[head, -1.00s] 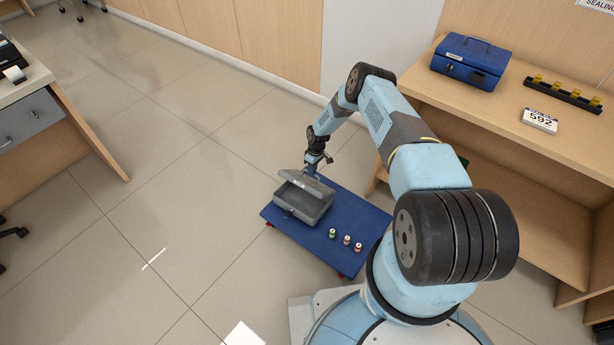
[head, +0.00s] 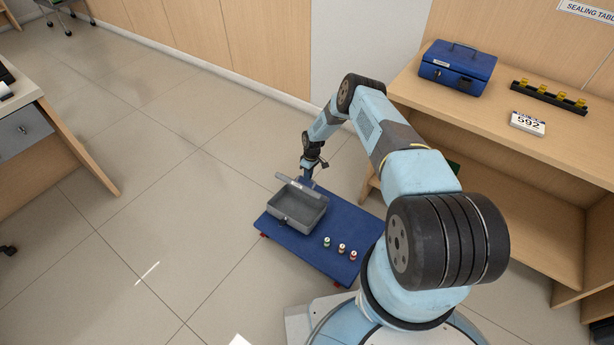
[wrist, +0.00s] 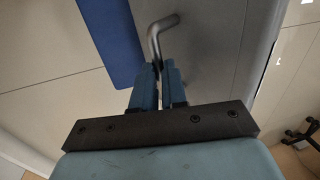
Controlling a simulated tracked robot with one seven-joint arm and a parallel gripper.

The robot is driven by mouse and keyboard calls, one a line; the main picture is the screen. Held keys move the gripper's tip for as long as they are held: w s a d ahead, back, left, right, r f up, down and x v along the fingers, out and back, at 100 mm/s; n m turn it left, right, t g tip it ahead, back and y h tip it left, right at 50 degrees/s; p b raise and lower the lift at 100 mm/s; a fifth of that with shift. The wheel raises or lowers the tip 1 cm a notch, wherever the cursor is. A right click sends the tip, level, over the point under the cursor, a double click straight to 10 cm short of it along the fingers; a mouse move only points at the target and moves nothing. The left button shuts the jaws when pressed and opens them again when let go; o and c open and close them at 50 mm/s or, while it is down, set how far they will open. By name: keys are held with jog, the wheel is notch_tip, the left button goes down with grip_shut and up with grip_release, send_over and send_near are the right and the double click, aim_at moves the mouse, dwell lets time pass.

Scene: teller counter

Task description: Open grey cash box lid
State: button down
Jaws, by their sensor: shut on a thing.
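The grey cash box (head: 297,214) sits on a low blue platform (head: 285,238) on the floor. Its lid (head: 300,190) stands raised at the back edge, and the inside of the box shows from above. My gripper (head: 309,180) is behind the lid, at its upper side in the head view. In the wrist view my gripper (wrist: 159,70) is shut on the bent metal handle (wrist: 155,38) of the lid, with the grey lid face (wrist: 215,50) beside the fingers. The fingertips are small and partly hidden in the head view.
Several small banded rolls (head: 341,248) stand on the platform, right of the box. A wooden counter (head: 480,120) at the right carries a blue cash box (head: 457,68), a black holder (head: 548,97) and a number sign (head: 527,123).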

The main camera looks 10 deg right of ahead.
jog(key=shift+s+a+f, duration=0.15)
jog(key=shift+s+f, duration=0.05)
dwell(0.3)
jog(key=c, duration=1.4)
grip_release()
jog(key=shift+w, duration=0.1)
jog(key=shift+o, duration=1.2)
jog(key=shift+w+r, duration=0.1)
notch_tip(320, 180, up, 13)
jog(key=w+d, duration=0.2)
jog(key=shift+r, duration=0.15)
jog(key=shift+c, duration=0.2)
